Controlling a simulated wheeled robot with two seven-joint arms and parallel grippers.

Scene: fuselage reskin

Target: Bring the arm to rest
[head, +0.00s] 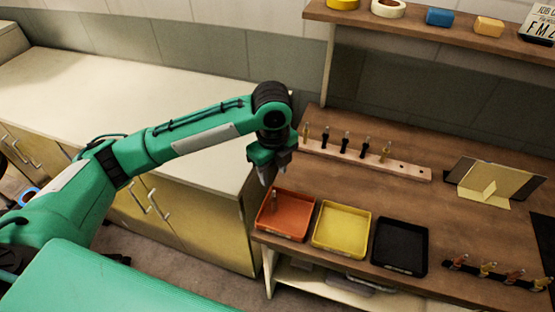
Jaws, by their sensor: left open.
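My left arm comes in from the left, stretched out over the gap between the pale counter and the wooden bench. My left gripper (272,176) points down with its fingers apart and nothing between them. It hangs just above and behind the orange tray (284,232), near the bench's left edge. A small upright fastener (274,202) stands in the orange tray, a little below the fingertips and seemingly apart from them. My right gripper is not in view.
A yellow tray (341,229) and a black tray (400,247) stand right of the orange one. A wooden strip (412,171) behind holds several fasteners. More fasteners (487,269) stand at the front right. A folded panel (488,184) and an upper shelf (420,28) are at the back.

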